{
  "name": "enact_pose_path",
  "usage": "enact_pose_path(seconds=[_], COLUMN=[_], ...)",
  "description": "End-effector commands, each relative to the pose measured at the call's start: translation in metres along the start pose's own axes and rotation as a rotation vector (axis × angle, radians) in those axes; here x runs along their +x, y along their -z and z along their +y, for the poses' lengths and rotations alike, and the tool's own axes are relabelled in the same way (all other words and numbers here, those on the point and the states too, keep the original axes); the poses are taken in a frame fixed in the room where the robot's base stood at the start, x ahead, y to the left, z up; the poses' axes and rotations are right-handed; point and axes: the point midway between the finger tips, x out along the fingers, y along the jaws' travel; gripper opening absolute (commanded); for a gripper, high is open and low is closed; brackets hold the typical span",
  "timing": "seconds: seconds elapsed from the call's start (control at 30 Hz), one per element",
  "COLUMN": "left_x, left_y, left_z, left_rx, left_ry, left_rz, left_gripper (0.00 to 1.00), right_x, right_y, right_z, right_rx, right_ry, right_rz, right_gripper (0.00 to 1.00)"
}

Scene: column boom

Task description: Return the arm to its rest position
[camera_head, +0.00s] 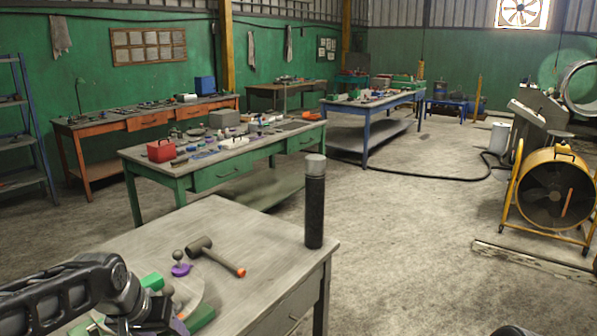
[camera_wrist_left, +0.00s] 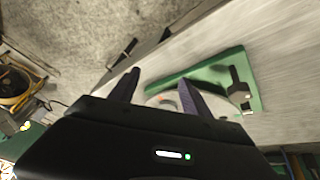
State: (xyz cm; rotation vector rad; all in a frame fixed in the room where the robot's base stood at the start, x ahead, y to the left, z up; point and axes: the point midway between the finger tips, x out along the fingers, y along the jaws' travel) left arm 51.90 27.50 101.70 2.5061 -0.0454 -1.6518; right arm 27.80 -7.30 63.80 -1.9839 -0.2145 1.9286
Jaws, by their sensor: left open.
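My left arm (camera_head: 60,292) comes in from the left over the near grey table (camera_head: 262,240). My left gripper is low at the bottom left of the head view and mostly cut off there. In the left wrist view the gripper (camera_wrist_left: 158,80) is open, its two dark fingers apart with nothing held between them. Beyond the fingers are a green flat piece (camera_wrist_left: 253,88) and a pale round thing, partly hidden by a finger. My right gripper does not show clearly in either view.
A mallet (camera_head: 215,257), a purple-based knob (camera_head: 181,268) and a tall black cylinder (camera_head: 314,205) are on the near table. A green workbench (camera_head: 228,172) stands behind it. A yellow fan (camera_head: 555,190) is at the right. Open floor lies between.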

Motion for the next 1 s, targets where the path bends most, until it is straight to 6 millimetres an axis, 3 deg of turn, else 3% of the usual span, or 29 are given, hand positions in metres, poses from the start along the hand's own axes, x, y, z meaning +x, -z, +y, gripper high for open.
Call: enact_pose_path(seconds=[0.17, 0.3, 0.43, 0.6, 0.7, 0.83, 1.0], left_x=[0.096, 0.185, 0.24, 0.268, 0.269, 0.27, 0.271], left_y=[-0.02, -0.087, -0.176, -0.295, -0.345, -0.382, -0.389], left_z=[0.048, 0.086, 0.108, 0.125, 0.132, 0.137, 0.136], left_rx=[0.015, -0.019, -0.07, -0.12, -0.13, -0.137, -0.145], left_ry=[-0.096, -0.163, -0.189, -0.199, -0.207, -0.214, -0.213], left_rz=[0.059, 0.054, -0.013, -0.178, -0.282, -0.36, -0.377], left_gripper=[0.56, 0.56, 0.56, 0.56, 0.56, 0.56, 0.56], right_x=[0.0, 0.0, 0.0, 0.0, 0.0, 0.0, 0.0], right_y=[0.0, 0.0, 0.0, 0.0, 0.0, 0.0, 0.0], right_z=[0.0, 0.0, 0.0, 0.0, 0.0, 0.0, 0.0], right_rx=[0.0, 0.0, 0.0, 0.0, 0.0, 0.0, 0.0], right_ry=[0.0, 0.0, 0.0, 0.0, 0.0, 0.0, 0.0], right_rz=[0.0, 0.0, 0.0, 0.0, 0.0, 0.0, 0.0], right_gripper=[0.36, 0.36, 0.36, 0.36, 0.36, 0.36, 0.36])
